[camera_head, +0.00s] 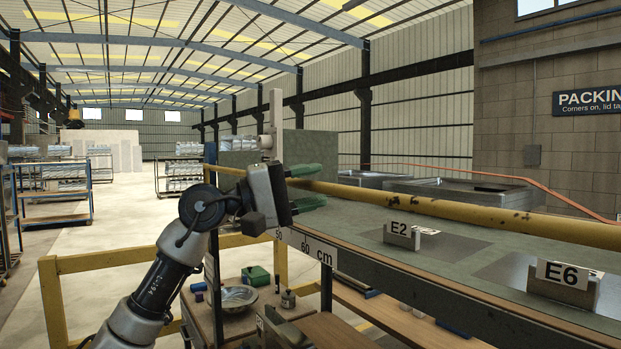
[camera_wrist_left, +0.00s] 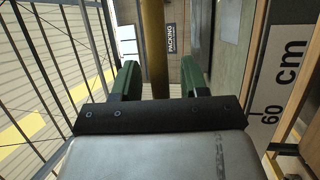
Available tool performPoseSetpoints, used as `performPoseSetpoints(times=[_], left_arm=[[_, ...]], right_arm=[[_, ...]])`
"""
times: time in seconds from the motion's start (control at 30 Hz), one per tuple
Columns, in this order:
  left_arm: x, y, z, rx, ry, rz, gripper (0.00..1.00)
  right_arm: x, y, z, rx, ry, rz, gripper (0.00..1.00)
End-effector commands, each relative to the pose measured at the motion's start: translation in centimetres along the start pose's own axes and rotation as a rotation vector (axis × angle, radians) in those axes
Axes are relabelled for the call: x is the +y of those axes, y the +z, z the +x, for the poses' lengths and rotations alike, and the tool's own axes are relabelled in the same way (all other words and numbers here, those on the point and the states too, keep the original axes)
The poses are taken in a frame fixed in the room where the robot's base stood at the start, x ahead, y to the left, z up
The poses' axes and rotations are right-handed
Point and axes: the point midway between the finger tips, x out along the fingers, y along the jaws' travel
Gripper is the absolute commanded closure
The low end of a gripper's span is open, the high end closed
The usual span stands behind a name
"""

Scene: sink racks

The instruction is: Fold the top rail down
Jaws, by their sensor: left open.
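The top rail (camera_head: 430,205) is a long yellow, scuffed bar. My left gripper (camera_head: 319,186) is open at the rail's left end, with one green finger above the bar and one below. In the left wrist view the rail (camera_wrist_left: 153,40) runs between the two green fingers, with gaps on both sides. I cannot tell how deep it sits between them. My right gripper is not in view.
The bench (camera_head: 360,222) carries label holders E2 (camera_head: 402,236) and E6 (camera_head: 562,287). Steel basins (camera_head: 460,192) stand behind. A grey post (camera_head: 276,115) rises beside the gripper. Below are a metal bowl (camera_head: 239,297) on a lower shelf and a yellow guard rail (camera_head: 150,249).

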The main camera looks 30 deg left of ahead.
Motion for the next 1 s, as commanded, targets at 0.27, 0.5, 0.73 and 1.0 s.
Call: performPoseSetpoints(times=[0.27, 0.5, 0.73, 1.0], left_arm=[[0.0, 0.0, 0.0, 0.000, 0.000, -0.001, 0.65], [-0.1, 0.0, 0.0, 0.000, 0.000, -0.001, 1.00], [-0.1, 0.0, 0.0, -0.001, 0.000, -0.001, 1.00], [-0.6, 0.3, -0.6, -0.002, 0.056, 0.022, 1.00]], right_arm=[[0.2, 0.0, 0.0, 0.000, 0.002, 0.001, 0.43], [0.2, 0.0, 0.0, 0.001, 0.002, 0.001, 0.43], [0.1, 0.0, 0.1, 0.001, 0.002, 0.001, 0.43], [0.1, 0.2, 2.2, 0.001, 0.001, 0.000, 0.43]])
